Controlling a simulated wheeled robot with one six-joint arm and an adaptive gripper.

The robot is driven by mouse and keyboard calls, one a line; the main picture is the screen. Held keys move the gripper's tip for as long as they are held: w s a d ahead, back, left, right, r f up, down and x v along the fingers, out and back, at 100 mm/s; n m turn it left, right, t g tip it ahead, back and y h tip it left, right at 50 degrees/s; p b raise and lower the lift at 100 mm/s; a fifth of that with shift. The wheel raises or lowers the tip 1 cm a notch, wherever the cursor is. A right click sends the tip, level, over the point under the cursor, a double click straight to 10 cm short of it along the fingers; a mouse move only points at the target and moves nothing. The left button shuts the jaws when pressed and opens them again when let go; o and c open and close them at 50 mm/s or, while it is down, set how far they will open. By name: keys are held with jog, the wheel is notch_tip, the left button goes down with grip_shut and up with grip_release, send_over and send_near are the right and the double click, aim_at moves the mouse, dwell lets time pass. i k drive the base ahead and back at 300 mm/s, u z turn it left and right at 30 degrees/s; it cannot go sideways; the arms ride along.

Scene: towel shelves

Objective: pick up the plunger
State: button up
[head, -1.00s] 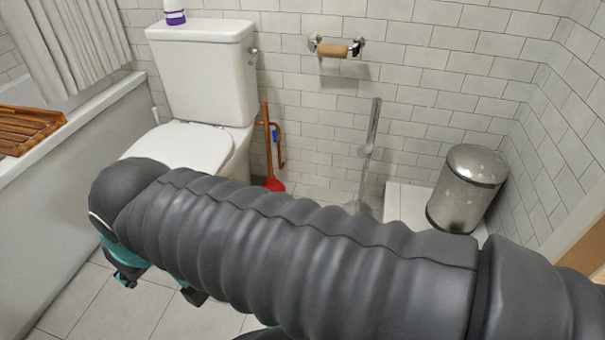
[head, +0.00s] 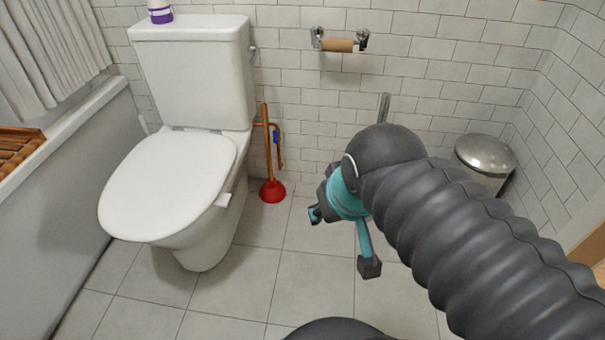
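The plunger (head: 272,190) stands upright on the floor against the tiled wall, just right of the toilet. It has a red rubber cup and a brown wooden handle. My gripper (head: 342,241) is to the right of the plunger and lower in the picture, nearer to the camera. Its teal and black fingers are spread apart, with nothing seen between them. It is apart from the plunger. Part of the gripper is hidden behind the dark arm cover.
The white toilet (head: 170,185) stands close left of the plunger. A copper pipe with a blue valve (head: 276,138) runs beside the handle. A metal bin (head: 485,160) is at the right, partly hidden by my arm. The tiled floor (head: 255,270) in front is clear.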

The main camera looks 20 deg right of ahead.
aim_at(271, 183)
jog(key=u, duration=0.9)
jog(key=i, duration=0.6)
jog(key=z, duration=1.65)
